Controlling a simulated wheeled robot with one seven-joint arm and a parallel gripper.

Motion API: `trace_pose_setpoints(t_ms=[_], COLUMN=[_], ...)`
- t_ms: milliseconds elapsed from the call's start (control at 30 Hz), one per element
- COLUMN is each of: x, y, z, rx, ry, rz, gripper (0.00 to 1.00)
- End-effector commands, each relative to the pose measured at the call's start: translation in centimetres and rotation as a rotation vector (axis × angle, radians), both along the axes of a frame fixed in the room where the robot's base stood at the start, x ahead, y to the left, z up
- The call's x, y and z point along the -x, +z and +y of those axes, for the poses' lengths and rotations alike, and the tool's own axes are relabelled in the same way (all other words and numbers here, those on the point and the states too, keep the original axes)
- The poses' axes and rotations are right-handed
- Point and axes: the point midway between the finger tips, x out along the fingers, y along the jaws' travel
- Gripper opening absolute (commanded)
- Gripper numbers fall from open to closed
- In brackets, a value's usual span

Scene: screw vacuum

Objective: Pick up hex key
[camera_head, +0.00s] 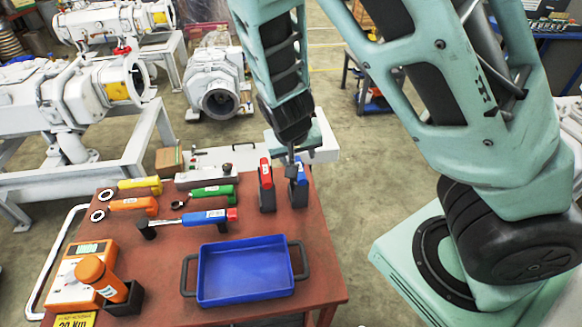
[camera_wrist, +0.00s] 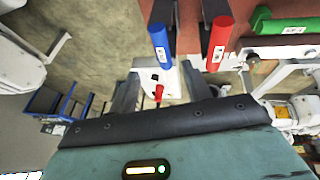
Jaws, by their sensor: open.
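Two upright tools with dark bodies, one with a red top (camera_head: 265,172) and one with a blue top (camera_head: 301,173), stand side by side at the table's far right corner. They look like the hex keys, but I cannot tell which is meant. In the wrist view the blue handle (camera_wrist: 160,40) and the red handle (camera_wrist: 220,42) are at the top, with dark grey parts beside them.
The red-brown table (camera_head: 160,262) carries a blue tray (camera_head: 246,270), a blue torque wrench (camera_head: 195,219), green (camera_head: 212,192), orange (camera_head: 132,204) and yellow (camera_head: 138,184) tools, and an orange device (camera_head: 78,272). White pump machinery (camera_head: 213,78) stands behind.

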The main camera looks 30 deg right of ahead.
Motion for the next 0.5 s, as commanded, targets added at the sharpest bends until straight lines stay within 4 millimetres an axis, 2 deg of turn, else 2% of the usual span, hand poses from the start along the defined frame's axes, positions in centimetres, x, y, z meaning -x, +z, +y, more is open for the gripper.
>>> trace_pose_setpoints(t_ms=[33, 200, 500], x=[-0.2, -0.9, -1.6], y=[-1.0, -3.2, -5.0], z=[-0.4, -1.2, -1.7], rx=[0.001, 0.0, 0.0], ry=[-0.006, -0.005, -0.001], rz=[0.004, 0.004, 0.002], gripper=[0.49, 0.49, 0.49])
